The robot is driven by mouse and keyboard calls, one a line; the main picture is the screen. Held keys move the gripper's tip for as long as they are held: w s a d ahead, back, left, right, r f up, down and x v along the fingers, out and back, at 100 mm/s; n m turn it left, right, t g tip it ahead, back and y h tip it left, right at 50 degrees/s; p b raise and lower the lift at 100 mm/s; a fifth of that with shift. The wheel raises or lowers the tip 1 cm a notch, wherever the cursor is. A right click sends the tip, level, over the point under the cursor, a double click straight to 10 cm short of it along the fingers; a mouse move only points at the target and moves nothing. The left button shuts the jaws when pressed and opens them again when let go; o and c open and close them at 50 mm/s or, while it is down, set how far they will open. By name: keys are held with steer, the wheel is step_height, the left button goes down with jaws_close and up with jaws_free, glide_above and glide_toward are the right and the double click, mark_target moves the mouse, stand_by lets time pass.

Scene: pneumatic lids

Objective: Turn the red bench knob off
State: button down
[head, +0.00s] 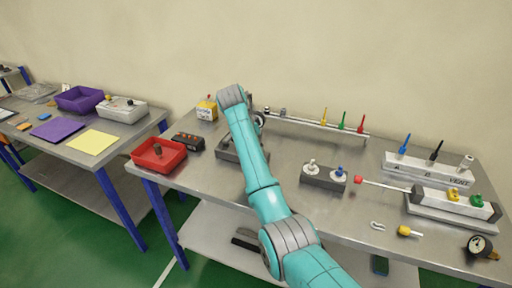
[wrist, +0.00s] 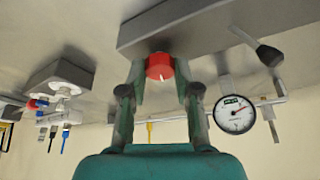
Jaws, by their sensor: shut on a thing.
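The red bench knob (wrist: 160,62) is in the wrist view, on the side of a grey block (wrist: 200,28). A small white mark shows on the knob's edge. My gripper (wrist: 159,76) has one finger on each side of the knob and is shut on it. In the head view my arm hides the knob and the gripper's fingers; part of the grey block (head: 226,154) shows beside the arm.
A pressure gauge (wrist: 235,114) and a black-handled lever (wrist: 268,53) are close to my gripper in the wrist view. In the head view, a red tray (head: 158,154) and a dark box with buttons (head: 188,141) stand left of my arm; a grey block with two fittings (head: 323,178) stands right.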

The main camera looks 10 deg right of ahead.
steer(key=m+g, duration=0.1)
steer(key=m, duration=0.1)
steer(key=m+g, duration=0.1)
steer(key=m, duration=0.2)
steer(key=shift+w+a, duration=0.1)
steer(key=shift+w, duration=0.1)
steer(key=shift+m, duration=0.3)
steer(key=c, duration=0.8)
jaws_free()
steer(key=shift+h, duration=0.3)
steer(key=v, duration=0.7)
steer(key=shift+r, duration=0.2)
steer(key=shift+a, duration=0.1)
